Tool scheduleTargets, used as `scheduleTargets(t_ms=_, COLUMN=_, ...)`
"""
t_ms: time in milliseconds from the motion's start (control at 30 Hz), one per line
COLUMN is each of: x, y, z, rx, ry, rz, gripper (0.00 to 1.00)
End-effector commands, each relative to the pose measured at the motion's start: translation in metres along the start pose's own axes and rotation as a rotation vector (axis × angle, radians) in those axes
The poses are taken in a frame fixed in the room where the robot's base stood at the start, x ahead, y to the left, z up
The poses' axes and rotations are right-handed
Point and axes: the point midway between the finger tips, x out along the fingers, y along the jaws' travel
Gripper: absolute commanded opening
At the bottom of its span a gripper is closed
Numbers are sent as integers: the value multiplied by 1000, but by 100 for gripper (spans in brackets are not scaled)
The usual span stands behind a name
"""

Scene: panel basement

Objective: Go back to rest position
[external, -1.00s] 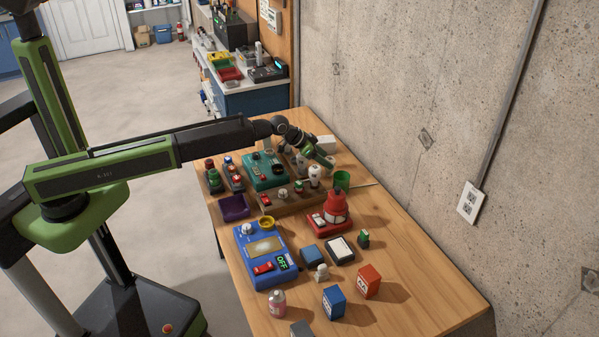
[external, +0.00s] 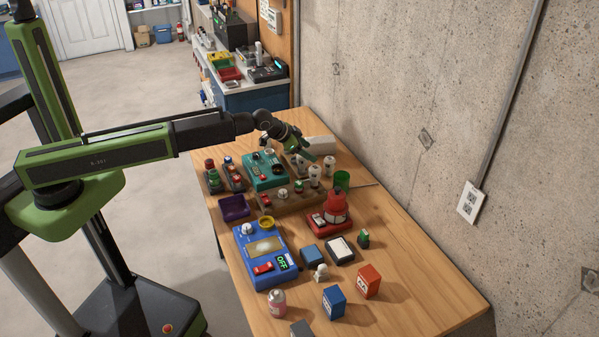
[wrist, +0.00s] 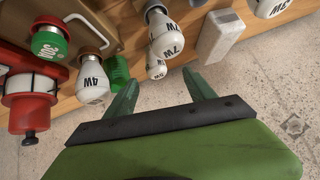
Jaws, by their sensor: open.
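My arm reaches from the left over the far part of the wooden table (external: 400,270). My gripper (external: 322,153) is at its end, above the white bulbs near the back. In the wrist view the two green fingers of my gripper (wrist: 162,92) stand apart with nothing between them. White bulbs (wrist: 163,38) marked with watt numbers lie beyond the fingers, apart from them. One bulb (wrist: 93,84) is left of the left finger, beside a green cup (wrist: 116,70).
A red device (external: 330,215), a teal panel (external: 265,170) and a blue panel with an OFF display (external: 265,255) stand on the table. A grey-white block (wrist: 221,37) lies near the table edge. The concrete wall (external: 440,110) is close on the right.

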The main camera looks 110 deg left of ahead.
Motion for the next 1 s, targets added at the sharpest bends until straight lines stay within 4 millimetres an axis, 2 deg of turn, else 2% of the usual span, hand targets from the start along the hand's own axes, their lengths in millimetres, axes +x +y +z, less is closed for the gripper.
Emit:
scheduleTargets(t_ms=33, x=-24, y=16, z=3, rx=27, ry=-9, rz=-30, gripper=63)
scheduleTargets(t_ms=200, x=-65, y=39, z=11, rx=84, ry=-13, rz=-150, gripper=63)
scheduleTargets(t_ms=267, x=-66, y=62, z=19, rx=91, ry=-43, rz=-117, gripper=63)
scheduleTargets(t_ms=367, x=-80, y=99, z=34, rx=114, ry=-91, rz=-72, gripper=63)
scheduleTargets(t_ms=567, x=-125, y=188, z=77, rx=189, ry=-215, rz=40, gripper=63)
scheduleTargets(t_ms=667, x=-162, y=243, z=110, rx=248, ry=-302, rz=115, gripper=63)
scheduleTargets(t_ms=800, x=-234, y=317, z=173, rx=371, ry=-452, rz=232, gripper=63)
scheduleTargets(t_ms=900, x=-284, y=354, z=216, rx=462, ry=-552, rz=302, gripper=63)
scheduleTargets(t_ms=1000, x=-322, y=375, z=248, rx=533, ry=-627, rz=352, gripper=63)
